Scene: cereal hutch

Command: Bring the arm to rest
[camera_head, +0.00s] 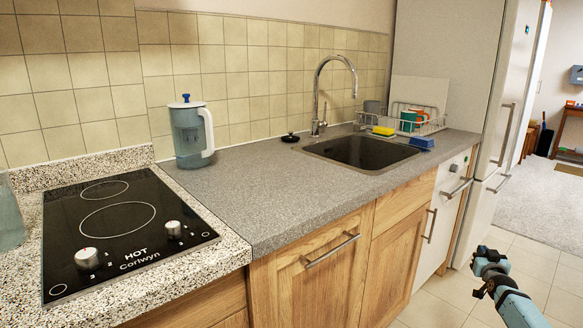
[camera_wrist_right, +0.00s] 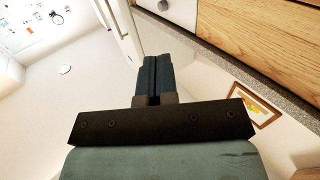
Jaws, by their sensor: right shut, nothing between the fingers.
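My right arm comes in at the lower right of the head view. Its right gripper (camera_head: 482,254) is over the tiled floor, in front of and apart from the white cabinet fronts. In the right wrist view the two dark fingers of this gripper (camera_wrist_right: 157,60) lie together, with nothing between them. My left arm and left gripper are in neither view.
A grey counter (camera_head: 250,190) holds a jug (camera_head: 188,135), a sink (camera_head: 362,153) and a dish rack (camera_head: 430,122). A black hob (camera_head: 125,225) is at the left. A tall white fridge (camera_head: 440,50) stands at the right. Tiled floor (camera_head: 440,305) around the gripper looks clear.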

